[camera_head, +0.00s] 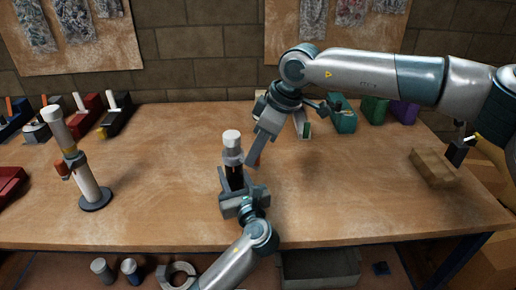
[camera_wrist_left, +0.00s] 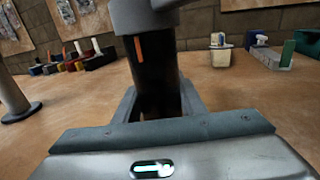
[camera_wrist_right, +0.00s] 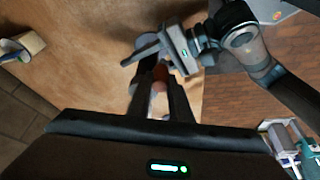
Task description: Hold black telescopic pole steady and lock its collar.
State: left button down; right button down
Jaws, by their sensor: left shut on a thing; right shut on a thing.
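The black telescopic pole (camera_head: 236,178) stands upright near the middle of the table, with a grey collar (camera_head: 232,157) and white top. In the left wrist view, the black pole (camera_wrist_left: 155,85) rises between my left jaws, with an orange strip (camera_wrist_left: 139,48) just below the collar (camera_wrist_left: 145,14). My left gripper (camera_head: 240,203) is shut around the pole's lower part. My right gripper (camera_head: 253,160) is beside the collar, to its right. In the right wrist view, its fingers close on a small orange piece (camera_wrist_right: 160,73); I cannot tell whether it joins the collar.
A second pole (camera_head: 84,172), white with an orange-marked collar, stands on a round dark base to the left. Several tool blocks line the table's back edge. A cardboard-coloured box (camera_head: 434,168) sits at the right. The table front holds free room on both sides.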

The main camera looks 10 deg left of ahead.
jog(key=shift+s+a, duration=0.1)
jog(key=shift+s, duration=0.05)
dwell(0.3)
jog(key=c, duration=1.6)
grip_release()
jog(key=shift+r, duration=0.1)
jog(key=v, duration=1.1)
jog(key=shift+d+r, duration=0.25)
jog(key=shift+r, duration=0.1)
